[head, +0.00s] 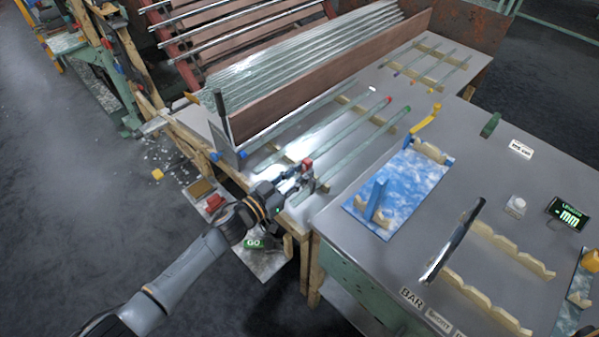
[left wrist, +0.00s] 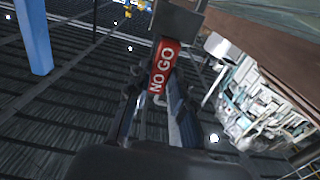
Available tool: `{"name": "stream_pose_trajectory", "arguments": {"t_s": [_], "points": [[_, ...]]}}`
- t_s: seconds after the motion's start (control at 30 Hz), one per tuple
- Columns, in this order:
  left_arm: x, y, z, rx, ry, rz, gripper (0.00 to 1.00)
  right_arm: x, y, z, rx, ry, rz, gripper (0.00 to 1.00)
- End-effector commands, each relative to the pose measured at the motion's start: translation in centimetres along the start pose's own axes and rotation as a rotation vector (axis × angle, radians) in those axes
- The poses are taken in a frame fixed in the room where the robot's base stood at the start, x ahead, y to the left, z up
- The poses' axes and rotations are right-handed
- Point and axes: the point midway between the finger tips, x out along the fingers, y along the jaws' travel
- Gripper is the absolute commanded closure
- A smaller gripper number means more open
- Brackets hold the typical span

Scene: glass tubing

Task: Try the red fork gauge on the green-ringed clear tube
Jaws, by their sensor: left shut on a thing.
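My left gripper (head: 297,177) is shut on the red fork gauge (head: 307,165) at the near end of the tube rack. In the left wrist view the gauge (left wrist: 164,68) shows its "NO GO" lettering between the fingers, with a grey metal part beyond it. The green-ringed clear tube (head: 368,144) lies slantwise on pale wooden rests, its green end up and to the right. The gauge is near the lower ends of the tubes; I cannot tell whether it touches one. My right gripper is not in view.
A red-ended tube (head: 350,130) lies parallel, left of the green-ringed one. A brown board (head: 330,75) stands behind. A green "GO" gauge (head: 255,243) lies on a low shelf. A blue mat (head: 405,190) with an upright blue post (head: 376,197) is to the right.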

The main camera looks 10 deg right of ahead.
Motion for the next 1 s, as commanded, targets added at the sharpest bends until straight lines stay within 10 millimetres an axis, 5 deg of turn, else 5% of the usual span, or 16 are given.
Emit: {"name": "stream_pose_trajectory", "arguments": {"t_s": [1.0], "points": [[0.00, 0.02, 0.73, 0.000, 0.000, 0.000, 1.00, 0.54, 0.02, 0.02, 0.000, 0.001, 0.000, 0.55]]}}
